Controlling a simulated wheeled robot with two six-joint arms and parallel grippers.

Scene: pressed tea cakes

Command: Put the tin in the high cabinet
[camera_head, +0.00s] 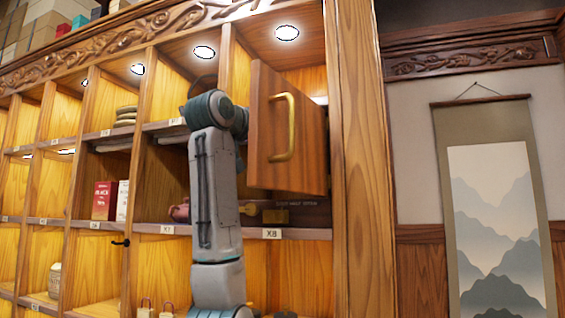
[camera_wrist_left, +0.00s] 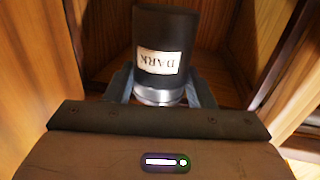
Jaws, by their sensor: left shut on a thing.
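The tin (camera_wrist_left: 161,40) is dark and cylindrical, with a silvery end and a cream label reading DARK. In the left wrist view, my left gripper (camera_wrist_left: 160,92) is shut on it, one finger on each side, with wooden panels around it. In the head view, my left arm reaches up to the upper row of the shelf wall; the gripper and tin are hidden there. The high cabinet's wooden door (camera_head: 265,152) with a brass handle (camera_head: 284,127) stands open just right of my arm. My right gripper is not in view.
The shelf wall has upright dividers and lit compartments. A red box (camera_head: 103,201) and stacked round cakes (camera_head: 126,116) sit to the left. A long dark box (camera_head: 300,214) lies below the door. A wooden post (camera_head: 360,160) and hanging scroll (camera_head: 495,215) are at right.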

